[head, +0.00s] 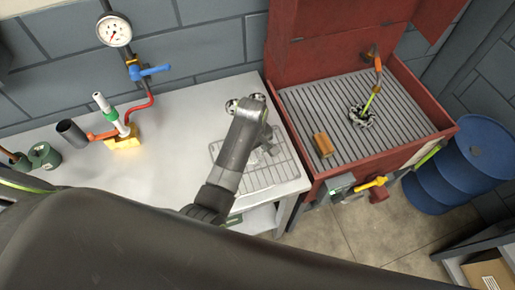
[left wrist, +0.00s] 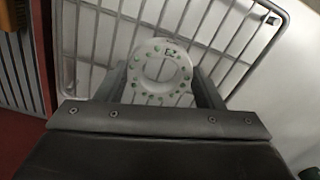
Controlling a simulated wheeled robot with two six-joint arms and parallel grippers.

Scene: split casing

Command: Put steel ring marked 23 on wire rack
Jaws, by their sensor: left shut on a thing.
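The pale steel ring (left wrist: 135,75), with green dots around its face and a dark mark that looks like an upside-down 23, is between the fingers of my left gripper (left wrist: 160,78) in the left wrist view. The gripper is shut on it. The wire rack (left wrist: 225,22) lies below the ring; I cannot tell whether they touch. In the head view the rack (head: 286,175) lies on the grey bench's right end, and my left gripper (head: 268,147) points down over it. My arm hides part of the rack, and the ring is hardly visible there. My right gripper is out of view.
A red wash basin (head: 388,158) with a slatted floor stands right of the bench (head: 185,125). It holds an orange block (head: 322,145) and a dark-and-white round part (head: 362,117). A blue drum (head: 475,165) stands farther right. A yellow block (head: 123,142) stands on the bench's left.

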